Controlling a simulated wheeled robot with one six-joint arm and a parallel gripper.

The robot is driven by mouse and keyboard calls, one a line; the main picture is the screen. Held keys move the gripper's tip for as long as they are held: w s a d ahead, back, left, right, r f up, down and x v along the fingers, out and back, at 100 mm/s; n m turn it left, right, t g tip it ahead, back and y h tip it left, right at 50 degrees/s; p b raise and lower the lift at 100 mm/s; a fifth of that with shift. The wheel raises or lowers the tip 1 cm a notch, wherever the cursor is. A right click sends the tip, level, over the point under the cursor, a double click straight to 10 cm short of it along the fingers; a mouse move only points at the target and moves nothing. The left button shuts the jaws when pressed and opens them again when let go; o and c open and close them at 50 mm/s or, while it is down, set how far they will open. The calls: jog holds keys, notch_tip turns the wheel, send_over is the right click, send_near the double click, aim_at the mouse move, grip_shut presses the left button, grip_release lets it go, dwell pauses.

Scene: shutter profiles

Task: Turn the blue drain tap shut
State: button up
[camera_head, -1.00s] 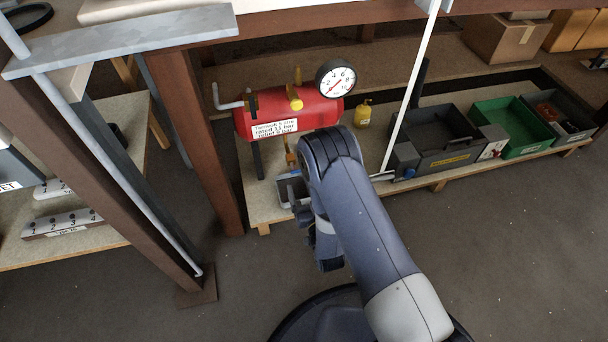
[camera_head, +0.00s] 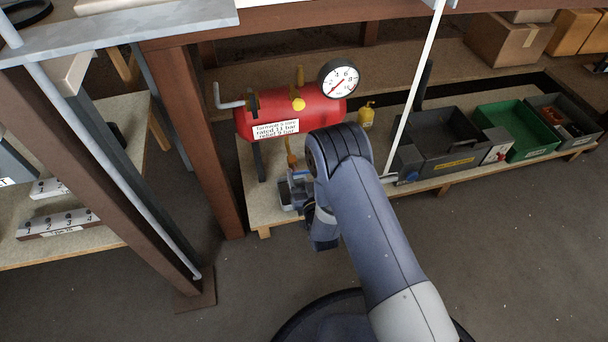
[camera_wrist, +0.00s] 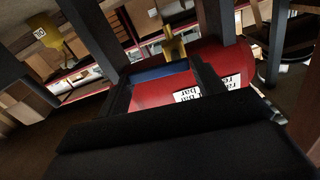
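The blue drain tap (camera_wrist: 160,73) shows in the wrist view as a flat blue bar below a brass fitting (camera_wrist: 174,46), against the red tank (camera_wrist: 232,62). My gripper (camera_wrist: 163,88) has its two dark fingers spread, one near each end of the blue bar. I cannot tell whether they touch it. In the head view the red tank (camera_head: 315,108) stands on legs on a low shelf, with a brass pipe (camera_head: 291,155) under it. My gripper (camera_head: 293,188) is low beside this pipe, partly hidden by my arm. The tap's handle cannot be made out clearly there.
A gauge (camera_head: 339,79) and a yellow knob (camera_head: 299,104) sit on the tank. A small yellow bottle (camera_head: 366,117) stands to its right. A white pole (camera_head: 412,95) and a brown post (camera_head: 205,150) flank the area. Bins (camera_head: 450,140) fill the right shelf.

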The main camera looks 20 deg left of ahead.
jog(key=c, duration=0.5)
jog(key=shift+n, duration=0.3)
jog(key=shift+r+n, duration=0.1)
jog(key=shift+n, duration=0.2)
jog(key=o, duration=1)
jog(key=shift+c, duration=0.2)
jog(key=shift+s, duration=0.15)
